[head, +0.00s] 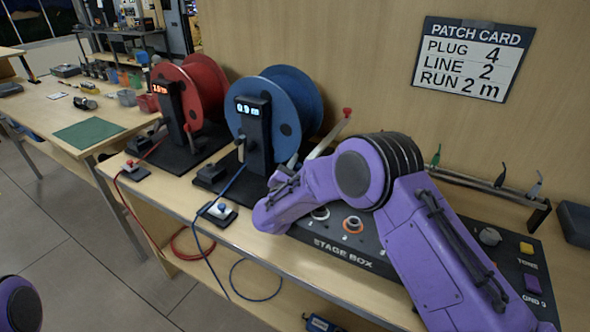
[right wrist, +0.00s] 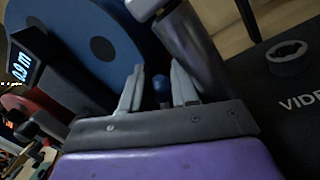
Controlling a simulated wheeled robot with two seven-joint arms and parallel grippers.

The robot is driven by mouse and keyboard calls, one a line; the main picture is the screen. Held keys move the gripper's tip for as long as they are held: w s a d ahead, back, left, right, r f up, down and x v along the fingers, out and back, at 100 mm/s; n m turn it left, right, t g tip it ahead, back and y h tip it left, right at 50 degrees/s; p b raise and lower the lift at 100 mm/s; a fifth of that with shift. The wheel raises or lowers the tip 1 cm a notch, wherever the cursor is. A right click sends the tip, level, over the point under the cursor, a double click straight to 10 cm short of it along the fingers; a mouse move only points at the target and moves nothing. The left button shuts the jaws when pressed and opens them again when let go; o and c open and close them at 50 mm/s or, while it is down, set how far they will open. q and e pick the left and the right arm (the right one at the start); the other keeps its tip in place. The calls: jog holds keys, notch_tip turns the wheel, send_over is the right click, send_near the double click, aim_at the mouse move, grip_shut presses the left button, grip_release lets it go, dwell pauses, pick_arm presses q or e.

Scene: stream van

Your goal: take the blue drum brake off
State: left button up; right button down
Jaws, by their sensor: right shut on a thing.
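The blue drum (head: 284,108) stands upright on the bench, behind a black post whose display reads 0.9 m. It also fills the upper left of the right wrist view (right wrist: 75,45). My right gripper (right wrist: 158,82) is low beside the drum's right side, shut on a small blue knob (right wrist: 162,87), which seems to be the brake. The knob is mostly hidden between the pale fingers. In the head view my purple right arm covers that spot. A silver lever with a red tip (head: 347,112) rises just behind the arm. My left gripper is not in view.
A red drum (head: 203,92) with its own display stands to the left. The black stage box (head: 345,254) with several sockets lies under my right arm. A blue cable (head: 203,236) runs over the bench's front edge. A patch card (head: 472,58) hangs on the wall.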

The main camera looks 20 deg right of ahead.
jog(key=shift+f, duration=0.1)
jog(key=c, duration=1)
grip_release()
jog(key=shift+o, duration=0.2)
jog(key=shift+w+a+f, duration=0.1)
jog(key=shift+w, duration=0.05)
